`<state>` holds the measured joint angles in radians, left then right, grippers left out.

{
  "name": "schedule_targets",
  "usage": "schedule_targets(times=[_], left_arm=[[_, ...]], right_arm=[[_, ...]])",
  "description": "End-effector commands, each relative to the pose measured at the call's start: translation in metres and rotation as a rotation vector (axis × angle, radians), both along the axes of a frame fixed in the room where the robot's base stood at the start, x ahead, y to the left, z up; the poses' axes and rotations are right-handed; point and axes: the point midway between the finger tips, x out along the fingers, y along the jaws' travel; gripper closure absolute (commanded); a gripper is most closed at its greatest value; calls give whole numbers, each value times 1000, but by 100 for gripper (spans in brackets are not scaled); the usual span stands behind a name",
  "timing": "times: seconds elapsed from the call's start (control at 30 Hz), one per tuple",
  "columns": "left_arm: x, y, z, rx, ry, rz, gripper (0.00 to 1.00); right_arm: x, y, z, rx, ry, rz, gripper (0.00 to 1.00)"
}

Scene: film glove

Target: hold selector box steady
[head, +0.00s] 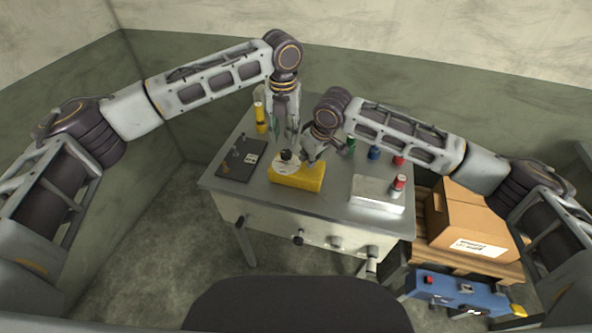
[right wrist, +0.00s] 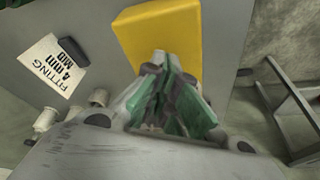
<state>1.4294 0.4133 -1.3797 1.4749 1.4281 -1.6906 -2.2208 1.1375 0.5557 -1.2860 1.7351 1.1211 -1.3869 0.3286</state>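The selector box appears to be the yellow box (head: 300,179) near the middle of the grey table, with a pale round dial and a black knob (head: 286,155) at its left part. In the right wrist view the yellow box (right wrist: 150,38) lies just beyond my fingers. My right gripper (head: 309,158) is low over the box's back edge; its green-padded fingers (right wrist: 168,85) look closed together, with nothing visibly held. I cannot tell whether they touch the box. My left gripper (head: 284,137) points down behind the box, fingers apart and empty.
A dark panel (head: 237,165) lies left of the box. A yellow bottle (head: 260,120) stands at the back left. Green, blue (head: 374,153) and red items stand at the back right. A light block (head: 376,190) is at right. A card (right wrist: 52,66) reads "FITTING 4 mm MID".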

Motion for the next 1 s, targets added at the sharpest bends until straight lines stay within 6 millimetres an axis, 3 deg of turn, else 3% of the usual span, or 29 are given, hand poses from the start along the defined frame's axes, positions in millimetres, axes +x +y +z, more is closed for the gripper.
schedule_targets(times=[1.0], left_arm=[[0,0,0,0,0,0,64]], right_arm=[[0,0,-14,0,0,0,100]])
